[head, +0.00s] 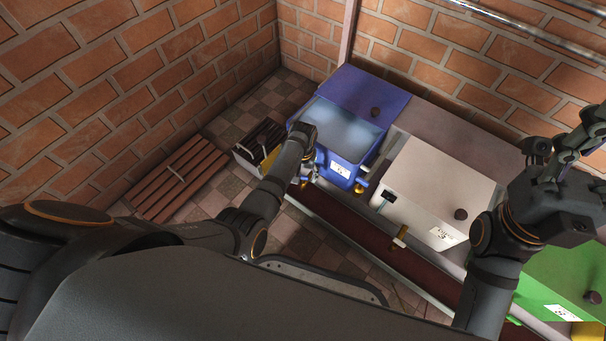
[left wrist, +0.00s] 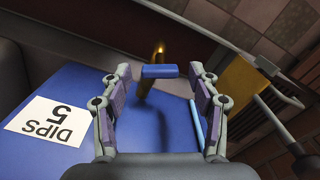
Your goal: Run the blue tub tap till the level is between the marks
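The blue tub (head: 376,136) stands against the back wall, open on top with pale bluish liquid inside. Its front bears a white label (left wrist: 47,120), seen upside down in the left wrist view. My left gripper (head: 309,178) is at the tub's front, left of the label. In the left wrist view its fingers (left wrist: 160,93) are open, one on each side of the tap's blue handle (left wrist: 160,71), with gaps on both sides. A brass part (left wrist: 159,52) shows beyond the handle. A light-blue strip (left wrist: 197,124) lies beside the right finger; no marks are readable. My right gripper (head: 563,148) is open and empty.
A white tub (head: 440,185) with a brass tap (head: 400,236) stands right of the blue tub, then a green tub (head: 560,275). A crate of dark bars (head: 262,137) and a slatted wooden pallet (head: 180,180) lie left on the floor. A yellow piece (left wrist: 243,82) is near the left gripper.

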